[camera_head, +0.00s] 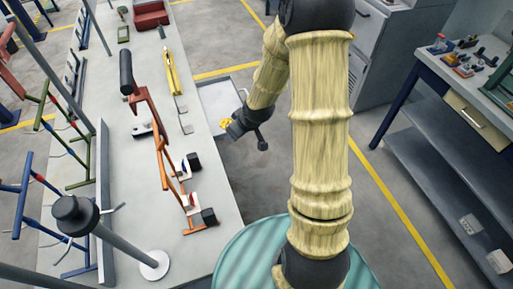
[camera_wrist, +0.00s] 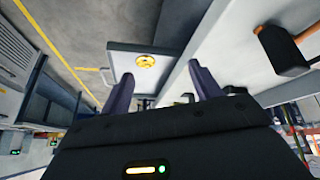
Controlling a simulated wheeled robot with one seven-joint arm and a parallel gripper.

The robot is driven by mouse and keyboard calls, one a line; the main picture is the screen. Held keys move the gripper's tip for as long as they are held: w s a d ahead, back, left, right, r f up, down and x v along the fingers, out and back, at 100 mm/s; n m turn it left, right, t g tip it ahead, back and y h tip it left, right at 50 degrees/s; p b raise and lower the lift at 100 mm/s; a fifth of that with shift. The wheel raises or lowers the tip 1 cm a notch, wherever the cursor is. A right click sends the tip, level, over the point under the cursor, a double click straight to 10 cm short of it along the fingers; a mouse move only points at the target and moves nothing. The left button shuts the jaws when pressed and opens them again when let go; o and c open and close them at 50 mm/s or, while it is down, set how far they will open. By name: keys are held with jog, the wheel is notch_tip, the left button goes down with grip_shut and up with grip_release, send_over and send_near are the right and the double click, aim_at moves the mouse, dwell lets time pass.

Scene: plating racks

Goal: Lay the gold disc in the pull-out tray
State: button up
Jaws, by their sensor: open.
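The gold disc (camera_wrist: 146,61) is round and yellow with dark marks on its face. It lies flat in the grey pull-out tray (camera_wrist: 122,58), and no finger touches it in the wrist view. In the head view the tray (camera_head: 213,95) sticks out from the right side of the long bench, and the disc (camera_head: 226,123) shows small and partly covered beside my gripper (camera_head: 246,130). In the wrist view my gripper (camera_wrist: 163,90) is open, its two dark fingers apart with nothing between them; the disc is beyond the fingertips.
The long pale bench (camera_head: 205,220) carries an orange rack (camera_head: 160,140), a yellow bar (camera_head: 171,73) and a red bin (camera_head: 150,15). A teal round surface (camera_head: 240,262) is at the bottom. A shelved table (camera_head: 440,120) stands at the right. Open floor lies between.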

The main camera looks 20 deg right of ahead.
jog(key=s+r+m+g, duration=0.1)
jog(key=s+r+m, duration=0.1)
jog(key=s+r, duration=0.3)
jog(key=s+r+m+g+h, duration=0.1)
jog(key=s+r+m+g, duration=0.1)
jog(key=s+r, duration=0.4)
jog(key=s+m, duration=0.1)
jog(key=s, duration=0.4)
jog(key=shift+s+h, duration=0.25)
jog(key=shift+h, duration=0.05)
jog(key=shift+a, duration=0.1)
